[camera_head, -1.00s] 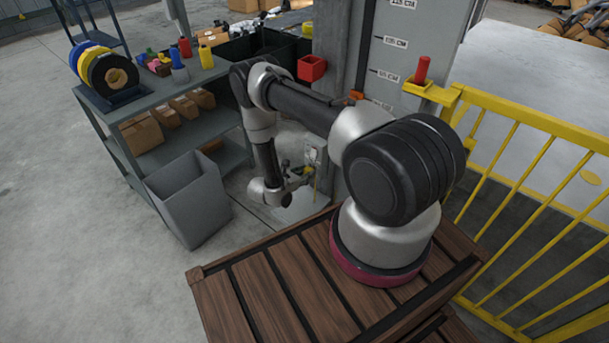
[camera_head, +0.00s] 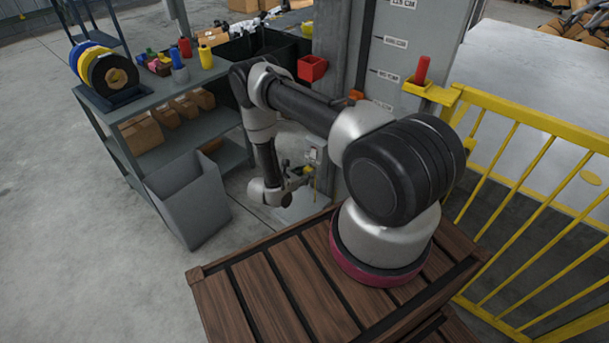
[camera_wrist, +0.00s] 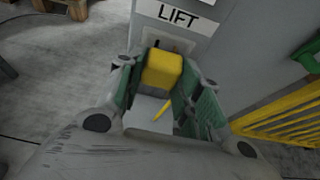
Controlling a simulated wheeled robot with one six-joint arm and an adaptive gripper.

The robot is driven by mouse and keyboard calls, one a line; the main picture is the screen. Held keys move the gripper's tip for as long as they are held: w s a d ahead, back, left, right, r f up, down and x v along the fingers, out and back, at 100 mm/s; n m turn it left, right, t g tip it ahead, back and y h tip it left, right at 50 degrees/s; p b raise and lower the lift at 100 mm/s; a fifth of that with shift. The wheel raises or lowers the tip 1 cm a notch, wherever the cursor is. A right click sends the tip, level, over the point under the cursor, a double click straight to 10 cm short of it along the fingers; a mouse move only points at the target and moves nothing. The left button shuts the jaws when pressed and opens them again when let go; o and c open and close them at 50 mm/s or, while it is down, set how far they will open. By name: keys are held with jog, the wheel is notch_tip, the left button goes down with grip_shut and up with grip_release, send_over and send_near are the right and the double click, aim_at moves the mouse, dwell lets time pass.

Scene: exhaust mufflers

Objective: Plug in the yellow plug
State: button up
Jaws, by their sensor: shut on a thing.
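The yellow plug (camera_wrist: 162,70) is between the two green-padded fingers of my gripper (camera_wrist: 155,88) in the wrist view, and the gripper is shut on it. A short yellow cord (camera_wrist: 162,110) hangs below the plug. Just beyond the plug is a grey plate (camera_wrist: 168,42) under a white sign reading LIFT (camera_wrist: 178,17); the plug hides most of that plate, and I cannot tell whether it touches it or sits in it. In the head view my gripper (camera_head: 300,174) is small beside a grey box (camera_head: 316,152) on the column, with a bit of yellow cord (camera_head: 311,178) near it.
A grey bin (camera_head: 188,200) stands left of my arm, beside a workbench (camera_head: 160,97) with tape rolls and bottles. A yellow railing (camera_head: 540,200) runs along the right. A red bin (camera_head: 312,68) hangs on the column above. Bare floor lies at the left.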

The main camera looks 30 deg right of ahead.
jog(key=shift+w+d, duration=0.2)
jog(key=shift+d, duration=0.35)
jog(key=o, duration=1)
jog(key=shift+a, duration=0.15)
jog(key=shift+v, duration=5.9)
